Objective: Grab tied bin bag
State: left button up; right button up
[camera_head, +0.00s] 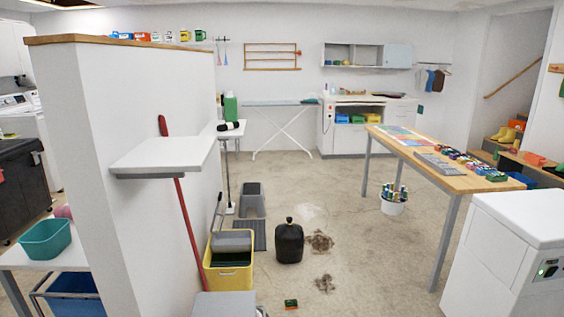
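A black, rounded bag with a narrow knotted top (289,243) stands upright on the concrete floor near the middle of the view. It looks like the tied bin bag. It is just right of the yellow mop bucket and nothing touches its top. Neither of my grippers shows in the head view.
The yellow mop bucket (230,272) with a red-handled mop leans by the white partition wall (95,130). Dirt piles (319,241) and a small green-orange item (291,304) lie near the bag. A wooden table (455,183) and white appliance (505,260) stand right. Floor between is open.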

aim_at(289, 237)
jog(key=i+l+z, duration=0.15)
jog(key=i+z, duration=0.15)
jog(key=i, duration=0.35)
jog(key=i+l+z, duration=0.1)
jog(key=i+z, duration=0.15)
jog(key=i, duration=2.05)
jog(key=i+l+u, duration=0.1)
jog(key=i+u, duration=0.3)
jog(key=i+l+u, duration=0.3)
jog(key=i+u, duration=0.15)
jog(key=i, duration=0.15)
jog(key=i+l+u, duration=0.85)
jog(key=l, duration=0.15)
jog(key=k, duration=0.05)
